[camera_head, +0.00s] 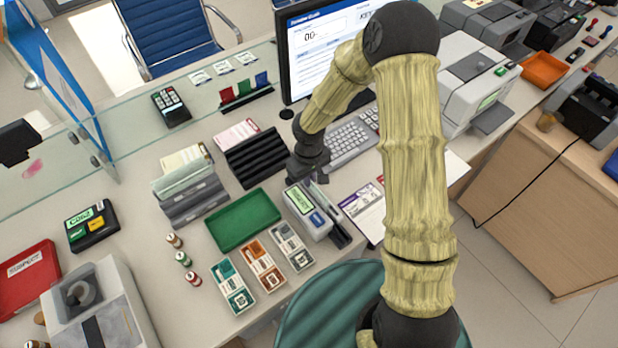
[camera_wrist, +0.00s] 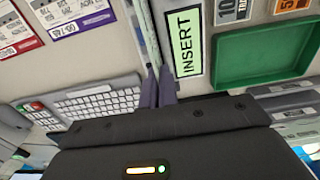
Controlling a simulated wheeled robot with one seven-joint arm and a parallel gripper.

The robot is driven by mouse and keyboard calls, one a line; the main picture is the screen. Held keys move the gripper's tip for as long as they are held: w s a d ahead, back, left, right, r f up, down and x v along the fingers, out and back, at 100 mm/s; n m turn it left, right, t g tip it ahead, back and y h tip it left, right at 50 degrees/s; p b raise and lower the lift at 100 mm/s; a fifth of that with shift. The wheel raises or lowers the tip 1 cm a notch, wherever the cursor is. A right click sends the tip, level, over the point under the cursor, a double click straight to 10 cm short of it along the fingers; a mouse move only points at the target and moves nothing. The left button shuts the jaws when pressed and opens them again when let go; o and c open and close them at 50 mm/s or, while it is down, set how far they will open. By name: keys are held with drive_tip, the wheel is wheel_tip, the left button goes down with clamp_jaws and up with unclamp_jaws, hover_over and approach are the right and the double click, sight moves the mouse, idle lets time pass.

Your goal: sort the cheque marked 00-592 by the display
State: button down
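My gripper (camera_head: 318,180) is low over the back end of a grey reader with a green INSERT label (camera_head: 300,200). In the wrist view my fingers (camera_wrist: 158,88) are close together on a thin pale cheque (camera_wrist: 148,35), seen edge-on beside the INSERT label (camera_wrist: 188,42). Its number does not show, and I cannot tell how deep it sits in the reader. The display (camera_head: 315,45) reads "00-"; my arm hides the rest. The green tray (camera_head: 215,240) is empty, left of the reader; it also shows in the wrist view (camera_wrist: 240,84). A red SUSPECT tray (camera_head: 50,285) stands far left.
Cheques (camera_head: 362,208) lie right of the reader; a keyboard (camera_head: 350,145) is behind. Banknote stacks (camera_head: 235,290) and small stamps (camera_head: 184,259) lie in front. Glass panels border the counter.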

drive_tip(key=shift+r+p, duration=3.55)
drive_tip(key=shift+r, duration=1)
drive_tip(key=w+d+f+m, duration=0.2)
drive_tip(key=d+f+m, duration=0.4)
drive_tip(key=d+f, duration=0.3)
drive_tip(key=d, duration=0.4)
drive_tip(key=shift+d+m, duration=0.25)
drive_tip(key=shift+m, duration=0.15)
